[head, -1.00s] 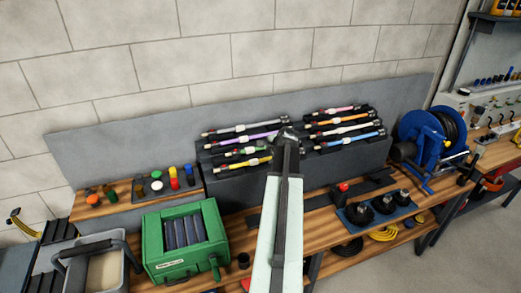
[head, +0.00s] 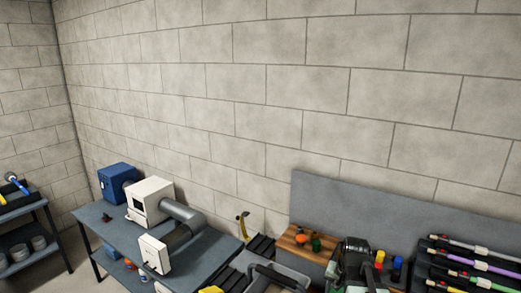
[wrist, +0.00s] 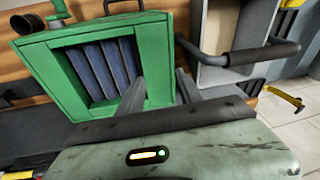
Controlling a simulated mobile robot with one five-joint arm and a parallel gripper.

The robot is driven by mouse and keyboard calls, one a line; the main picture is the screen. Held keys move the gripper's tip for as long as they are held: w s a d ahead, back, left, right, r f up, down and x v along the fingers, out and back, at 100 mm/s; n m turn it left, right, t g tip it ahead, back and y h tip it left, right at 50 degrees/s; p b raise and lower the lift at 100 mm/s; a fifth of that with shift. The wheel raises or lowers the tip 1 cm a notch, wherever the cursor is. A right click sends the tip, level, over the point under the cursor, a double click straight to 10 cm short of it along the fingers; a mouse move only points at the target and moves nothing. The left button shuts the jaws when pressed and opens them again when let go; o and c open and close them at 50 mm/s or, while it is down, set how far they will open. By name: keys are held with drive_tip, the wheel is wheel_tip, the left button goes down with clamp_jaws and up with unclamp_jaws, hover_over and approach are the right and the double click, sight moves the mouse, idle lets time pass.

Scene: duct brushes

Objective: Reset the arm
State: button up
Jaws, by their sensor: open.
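My gripper (wrist: 161,82) is open and empty in the wrist view. Its two dark fingers stand apart in front of a green box (wrist: 155,35) with dark blue slats. I cannot tell whether the fingers touch the box. In the head view my arm's dark end (head: 355,250) shows low at the right, partly hiding the green box; the finger gap cannot be made out there.
A grey bin (wrist: 215,75) with a dark handle stands right of the green box in the wrist view. The brush rack (head: 470,268) is at the head view's right edge. A grey bench (head: 110,235) with a white machine (head: 150,198) and a blue box (head: 116,180) stands left.

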drive_tip(key=s+a+n+g, duration=0.1)
drive_tip(key=s+a+n, duration=0.15)
drive_tip(key=a, duration=0.45)
drive_tip(key=s+a+n+g, duration=0.1)
drive_tip(key=a+n, duration=0.2)
drive_tip(key=a, duration=0.3)
wheel_tip(320, 180, down, 12)
drive_tip(key=s+a+b, duration=0.1)
drive_tip(key=s+b, duration=0.2)
drive_tip(key=b, duration=0.8)
drive_tip(key=shift+a+r+g, duration=0.15)
drive_tip(key=shift+g, duration=0.15)
drive_tip(key=shift+n, duration=0.25)
